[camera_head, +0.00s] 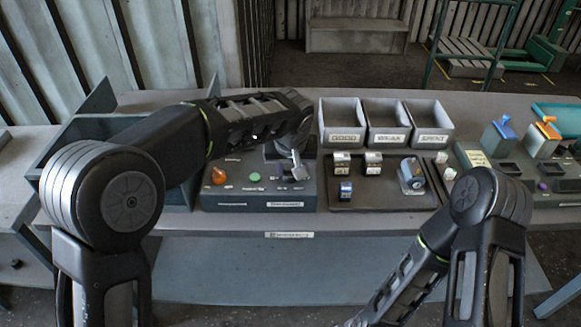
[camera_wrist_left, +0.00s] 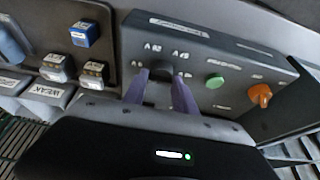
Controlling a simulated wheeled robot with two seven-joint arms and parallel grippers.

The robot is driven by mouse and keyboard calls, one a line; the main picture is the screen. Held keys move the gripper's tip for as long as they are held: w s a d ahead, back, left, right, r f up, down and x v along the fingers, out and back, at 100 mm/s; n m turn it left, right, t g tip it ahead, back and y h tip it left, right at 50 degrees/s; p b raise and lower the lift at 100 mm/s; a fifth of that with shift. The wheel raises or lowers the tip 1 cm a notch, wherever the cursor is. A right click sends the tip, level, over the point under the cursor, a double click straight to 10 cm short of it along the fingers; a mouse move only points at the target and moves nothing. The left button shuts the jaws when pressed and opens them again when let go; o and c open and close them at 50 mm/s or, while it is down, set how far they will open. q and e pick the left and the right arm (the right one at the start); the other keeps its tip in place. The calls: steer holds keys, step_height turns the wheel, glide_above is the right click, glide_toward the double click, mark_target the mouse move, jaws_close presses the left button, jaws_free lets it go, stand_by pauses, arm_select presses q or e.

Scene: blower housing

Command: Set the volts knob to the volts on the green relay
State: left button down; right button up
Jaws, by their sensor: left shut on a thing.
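The control box (camera_head: 235,197) sits on the bench with an orange knob (camera_head: 218,176) and a green button (camera_head: 255,177). My left gripper (camera_head: 297,168) is over the box's right part. In the left wrist view its two purple-grey fingers (camera_wrist_left: 160,92) are shut around a dark knob (camera_wrist_left: 160,74), with several small printed marks around it. The knob's pointer and its setting are hidden. Several small relays stand on the dark tray, including a blue-topped one (camera_head: 345,191) and pale ones (camera_head: 342,163). I cannot pick out a green relay or read their volts.
Three labelled grey bins (camera_head: 388,138) stand behind the relay tray (camera_head: 385,202). A larger cylindrical part (camera_head: 411,174) lies on the tray. Another panel with blue and orange levers (camera_head: 545,137) is at the right. My right arm is low at front right, its gripper out of frame.

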arm_select(q)
steer(key=shift+m, duration=0.3)
steer(key=shift+a+m+h, duration=0.1)
steer(key=shift+m+h, duration=0.4)
steer(key=shift+m, duration=0.4)
steer(key=shift+a+m+h, duration=0.1)
steer(key=shift+m+h, duration=0.3)
steer(key=shift+m, duration=0.8)
steer(key=m, duration=0.2)
steer(key=m+g+h, duration=0.1)
steer(key=m, duration=0.1)
steer(key=shift+w+g+p, duration=0.1)
steer(key=shift+g+p, duration=0.2)
steer(key=shift+p, duration=0.1)
steer(key=shift+a+m+g+h+p, duration=0.1)
steer(key=shift+m+g+h+p, duration=0.35)
steer(key=shift+m, duration=1.05)
steer(key=c, duration=1)
jaws_free()
